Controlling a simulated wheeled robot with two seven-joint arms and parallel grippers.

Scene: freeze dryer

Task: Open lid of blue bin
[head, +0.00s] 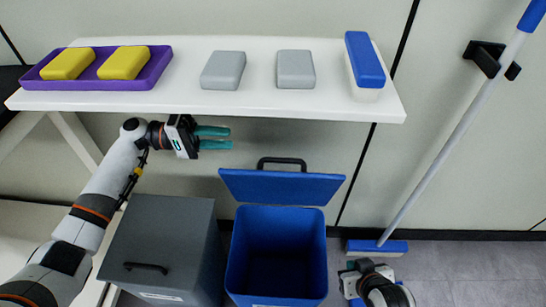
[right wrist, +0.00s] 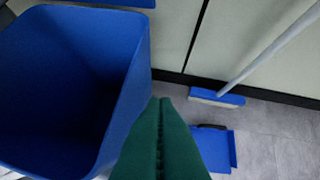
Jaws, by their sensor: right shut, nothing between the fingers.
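The blue bin (head: 275,255) stands on the floor below the shelf, and its inside shows dark and empty. Its blue lid (head: 282,187) is raised at the back rim, with the black handle (head: 282,161) at the top. The right wrist view shows the open bin (right wrist: 140,75) on the left. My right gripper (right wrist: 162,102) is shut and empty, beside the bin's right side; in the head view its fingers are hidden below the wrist. My left gripper (head: 215,138) is open and empty, left of the lid and under the shelf.
A grey bin (head: 165,235) with a closed lid stands left of the blue bin. The white shelf (head: 210,105) above holds a purple tray (head: 100,85) with yellow blocks, grey blocks and a blue-white block. A broom (head: 378,247) leans on the right. A blue dustpan (right wrist: 213,148) lies on the floor.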

